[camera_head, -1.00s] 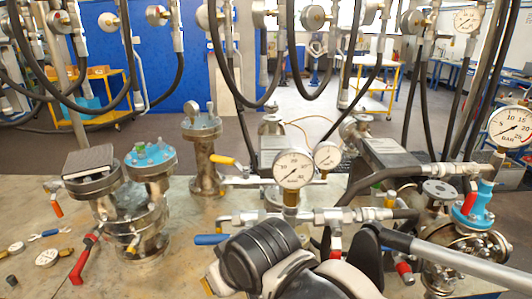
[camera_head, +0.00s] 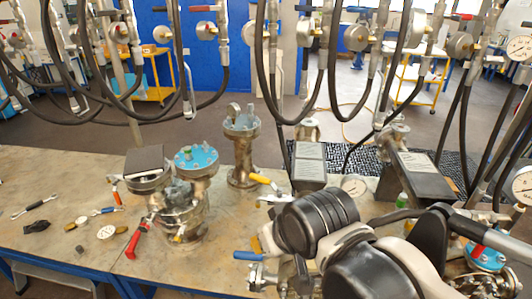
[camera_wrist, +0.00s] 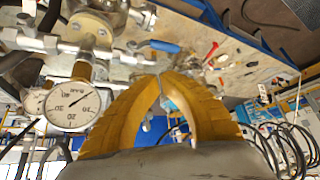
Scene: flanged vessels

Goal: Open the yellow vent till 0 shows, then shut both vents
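The yellow vent handle (camera_head: 262,179) points left from the pipework behind my arm in the head view. A blue handle (camera_head: 249,256) sticks out left of the nearer pipework; a blue handle also shows beyond the fingertips in the wrist view (camera_wrist: 165,46). A white dial gauge (camera_wrist: 70,104) is at left in the wrist view, upside down, its needle reading unclear. In the head view a small gauge (camera_head: 355,186) is partly hidden by my arm. My gripper (camera_wrist: 163,77) has its yellow fingers meeting at the tips, with nothing seen between them.
A flanged vessel with a blue top (camera_head: 196,158) and a red handle (camera_head: 135,240) stands at left on the bench (camera_head: 60,180). A taller vessel (camera_head: 242,155) stands behind. Loose tools and small gauges lie far left. Black hoses (camera_head: 262,80) hang across the back.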

